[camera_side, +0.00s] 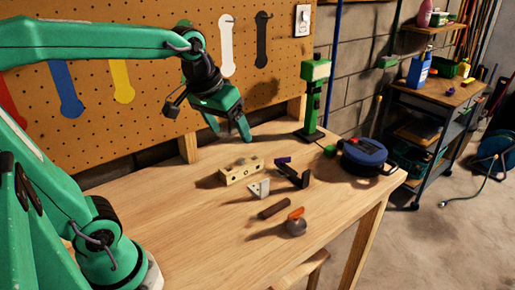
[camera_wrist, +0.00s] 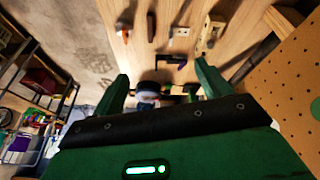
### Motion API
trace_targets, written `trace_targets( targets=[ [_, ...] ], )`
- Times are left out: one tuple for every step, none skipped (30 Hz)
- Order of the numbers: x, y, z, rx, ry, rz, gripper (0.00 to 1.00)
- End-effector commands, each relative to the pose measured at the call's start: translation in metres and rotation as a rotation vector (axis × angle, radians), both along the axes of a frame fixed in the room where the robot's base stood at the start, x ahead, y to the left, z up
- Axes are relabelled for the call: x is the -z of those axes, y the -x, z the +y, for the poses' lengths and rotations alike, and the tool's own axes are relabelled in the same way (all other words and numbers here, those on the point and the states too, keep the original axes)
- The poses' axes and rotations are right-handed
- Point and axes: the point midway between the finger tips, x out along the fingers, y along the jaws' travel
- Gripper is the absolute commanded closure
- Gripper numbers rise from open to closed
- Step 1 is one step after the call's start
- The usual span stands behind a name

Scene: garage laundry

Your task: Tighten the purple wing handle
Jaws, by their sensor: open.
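The purple wing handle (camera_side: 283,160) shows as a small purple piece at the top left end of a black clamp-like fixture (camera_side: 293,175) on the workbench. In the wrist view a small purple patch (camera_wrist: 182,68) shows beside the dark fixture (camera_wrist: 170,58), beyond my fingers. My gripper (camera_side: 230,130) is open and empty, above the back of the bench, up and left of the handle and apart from it. Its two green fingers also show spread in the wrist view (camera_wrist: 162,72).
A wooden block with holes (camera_side: 241,171), a pale angle bracket (camera_side: 259,188), a dark cylinder (camera_side: 274,209) and an orange-handled round object (camera_side: 296,225) lie near the fixture. A green post (camera_side: 312,100) and a blue round case (camera_side: 365,155) stand rightward. The bench's left front is clear.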

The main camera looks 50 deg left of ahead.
Motion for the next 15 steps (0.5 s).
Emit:
trace_targets(
  targets=[
    [0.0, -0.011, 0.002, -0.026, 0.008, 0.016, 0.24],
    [-0.001, -0.017, 0.004, -0.04, 0.014, 0.023, 0.24],
    [-0.002, -0.025, 0.005, -0.061, 0.02, 0.031, 0.24],
    [-0.001, -0.031, 0.007, -0.077, 0.025, 0.038, 0.24],
    [-0.002, -0.037, 0.008, -0.093, 0.03, 0.044, 0.24],
    [-0.002, -0.045, 0.01, -0.114, 0.036, 0.053, 0.24],
    [-0.001, -0.051, 0.012, -0.131, 0.041, 0.061, 0.24],
    [0.0, -0.057, 0.013, -0.147, 0.046, 0.069, 0.24],
    [0.0, -0.065, 0.015, -0.168, 0.053, 0.077, 0.24],
    [0.001, -0.071, 0.017, -0.182, 0.057, 0.082, 0.24],
    [0.003, -0.077, 0.019, -0.199, 0.061, 0.09, 0.24],
    [0.004, -0.085, 0.021, -0.22, 0.067, 0.099, 0.24],
    [0.006, -0.091, 0.023, -0.236, 0.072, 0.106, 0.24],
    [0.007, -0.097, 0.024, -0.252, 0.076, 0.113, 0.24],
    [0.01, -0.105, 0.027, -0.274, 0.081, 0.122, 0.24]
  ],
)
